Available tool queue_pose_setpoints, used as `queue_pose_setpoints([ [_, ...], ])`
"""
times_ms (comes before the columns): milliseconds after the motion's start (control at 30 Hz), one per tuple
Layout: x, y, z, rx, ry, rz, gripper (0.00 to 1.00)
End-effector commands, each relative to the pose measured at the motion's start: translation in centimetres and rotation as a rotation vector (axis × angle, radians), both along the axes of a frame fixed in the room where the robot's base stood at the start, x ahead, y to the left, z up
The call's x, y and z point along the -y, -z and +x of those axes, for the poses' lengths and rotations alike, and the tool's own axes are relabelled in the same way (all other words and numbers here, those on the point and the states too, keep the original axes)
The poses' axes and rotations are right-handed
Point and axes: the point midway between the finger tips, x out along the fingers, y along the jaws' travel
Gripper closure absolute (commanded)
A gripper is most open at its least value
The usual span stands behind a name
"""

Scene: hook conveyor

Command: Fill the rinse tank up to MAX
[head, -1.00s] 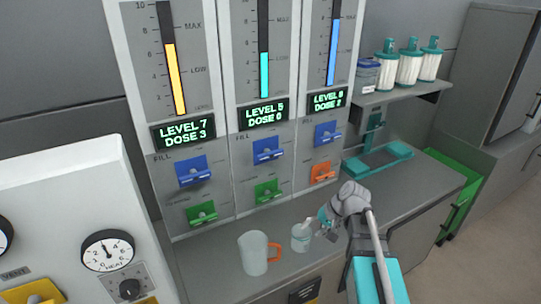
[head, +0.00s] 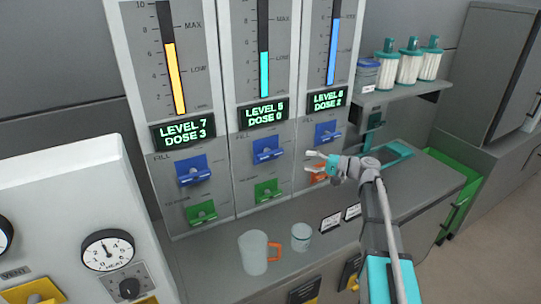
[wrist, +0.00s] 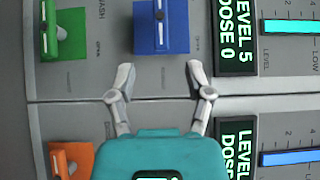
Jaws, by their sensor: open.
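Three gauge columns stand side by side. The left has a yellow bar (head: 174,80) reading level 7, dose 3. The middle has a teal bar (head: 263,75), level 5, dose 0. The right has a blue bar (head: 332,52), dose 2; its level looks like 6. I cannot read which is the rinse tank. Blue FILL levers sit below the left (head: 193,172), middle (head: 268,150) and right (head: 326,132) displays. My gripper (head: 312,160) is open and empty, in front of the lower panels. In the wrist view, the middle blue lever (wrist: 162,27) lies beyond the fingertips, apart from them.
Green levers (head: 202,213) (head: 268,190) sit below the left and middle blue ones. An orange lever (wrist: 68,158) is on the right column, partly behind my gripper in the head view.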

Motion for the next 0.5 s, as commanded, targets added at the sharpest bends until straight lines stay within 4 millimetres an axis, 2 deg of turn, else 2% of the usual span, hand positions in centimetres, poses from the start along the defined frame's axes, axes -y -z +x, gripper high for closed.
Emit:
queue_pose_setpoints([
  [500,-0.42,-0.03,0.12,0.000,0.000,0.002,0.34],
])
